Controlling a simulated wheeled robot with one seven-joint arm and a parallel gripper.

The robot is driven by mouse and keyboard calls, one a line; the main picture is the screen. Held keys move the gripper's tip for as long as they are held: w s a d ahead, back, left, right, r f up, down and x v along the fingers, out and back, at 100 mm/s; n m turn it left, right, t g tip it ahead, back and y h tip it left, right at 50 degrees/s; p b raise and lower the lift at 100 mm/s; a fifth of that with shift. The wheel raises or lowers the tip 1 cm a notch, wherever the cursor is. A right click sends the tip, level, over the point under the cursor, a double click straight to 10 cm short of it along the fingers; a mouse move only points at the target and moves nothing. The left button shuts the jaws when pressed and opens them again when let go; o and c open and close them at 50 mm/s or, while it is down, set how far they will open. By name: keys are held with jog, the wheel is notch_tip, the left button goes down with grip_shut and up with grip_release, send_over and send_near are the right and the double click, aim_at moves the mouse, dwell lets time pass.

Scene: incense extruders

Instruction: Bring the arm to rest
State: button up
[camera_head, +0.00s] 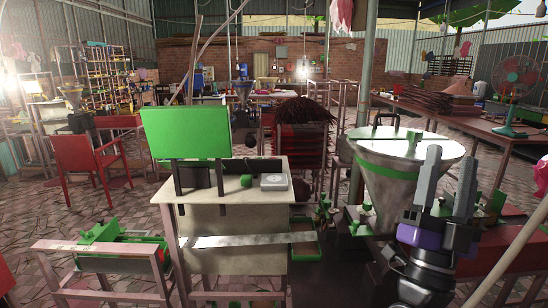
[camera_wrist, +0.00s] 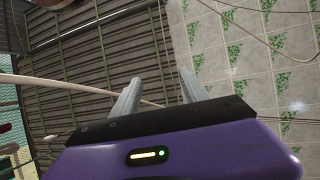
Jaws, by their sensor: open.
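My gripper (camera_head: 447,178) is at the right of the head view, in front of a metal hopper with a conical body (camera_head: 385,185). Its two grey fingers point up and stand apart with nothing between them. In the wrist view my gripper (camera_wrist: 157,85) also shows open and empty. Its purple housing fills the bottom of that view. Behind the fingers are a slatted metal surface and a patterned tile surface, both well away from them.
A pale table (camera_head: 240,181) with a green panel (camera_head: 186,132) stands at the centre-left. A red chair (camera_head: 88,155) is at the left. A long table (camera_head: 440,120) with a fan (camera_head: 517,80) is at the right. A pale slanting pole (camera_head: 512,252) passes close beside my arm.

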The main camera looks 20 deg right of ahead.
jog(key=s+a+f+n+t+y, duration=0.2)
jog(key=s+a+f+n+y, duration=0.1)
jog(key=a+f+n+y, duration=0.55)
jog(key=s+a+f+n+t+y, duration=0.25)
jog(key=a+f+n+y, duration=0.25)
jog(key=f+n+y, duration=0.7)
jog(key=s+a+f+m+g+y, duration=0.1)
jog(key=s+a+f+m+g, duration=0.1)
jog(key=s+f, duration=0.5)
jog(key=s+a+f+m+g+y, duration=0.1)
jog(key=s+a+f+g, duration=0.3)
jog(key=s, duration=1.1)
notch_tip(320, 180, down, 4)
jog(key=g, duration=0.3)
jog(key=shift+s+m, duration=0.15)
jog(key=shift+m, duration=0.2)
jog(key=shift+a, duration=0.15)
